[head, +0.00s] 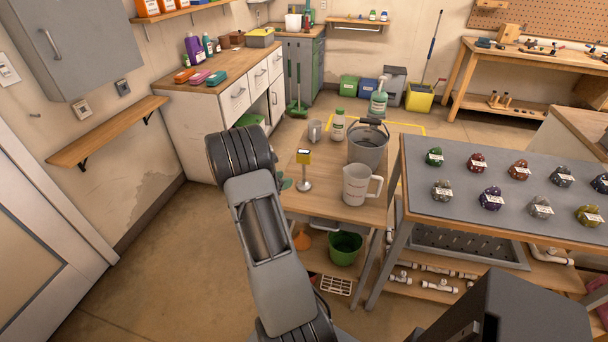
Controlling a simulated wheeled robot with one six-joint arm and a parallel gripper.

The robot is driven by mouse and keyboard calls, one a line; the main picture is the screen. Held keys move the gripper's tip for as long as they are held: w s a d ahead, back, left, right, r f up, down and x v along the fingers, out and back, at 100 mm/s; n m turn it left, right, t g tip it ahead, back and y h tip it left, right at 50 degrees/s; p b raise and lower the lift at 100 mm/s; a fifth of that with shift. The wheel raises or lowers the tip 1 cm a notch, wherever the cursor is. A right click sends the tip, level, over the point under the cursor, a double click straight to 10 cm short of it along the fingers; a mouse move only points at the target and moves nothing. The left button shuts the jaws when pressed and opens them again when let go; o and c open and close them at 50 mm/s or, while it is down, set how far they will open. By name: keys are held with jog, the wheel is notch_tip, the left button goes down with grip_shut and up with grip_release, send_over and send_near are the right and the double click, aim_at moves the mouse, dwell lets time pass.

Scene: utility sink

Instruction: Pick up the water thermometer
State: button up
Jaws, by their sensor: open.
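What looks like the water thermometer (304,158) stands upright on the wooden bench (334,209) in the head view. It has a yellow head with a small display, a thin metal stem and a round base. My arm comes up from the bottom of the picture, and its black joint is to the left of the thermometer. My gripper cannot be made out; the arm's end is hidden or out of view. Nothing is seen touching the thermometer.
A clear measuring jug (358,184), a grey bucket (368,146), a white bottle (338,126) and a metal mug (315,131) stand near the thermometer. A grey-topped table (470,217) with several labelled lumps is at right. A dark green thing (286,183) shows beside my arm.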

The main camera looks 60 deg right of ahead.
aim_at(304, 184)
jog(key=p+x, duration=0.1)
jog(key=x, duration=1)
jog(key=shift+p, duration=0.3)
grip_shut()
jog(key=shift+w, duration=0.1)
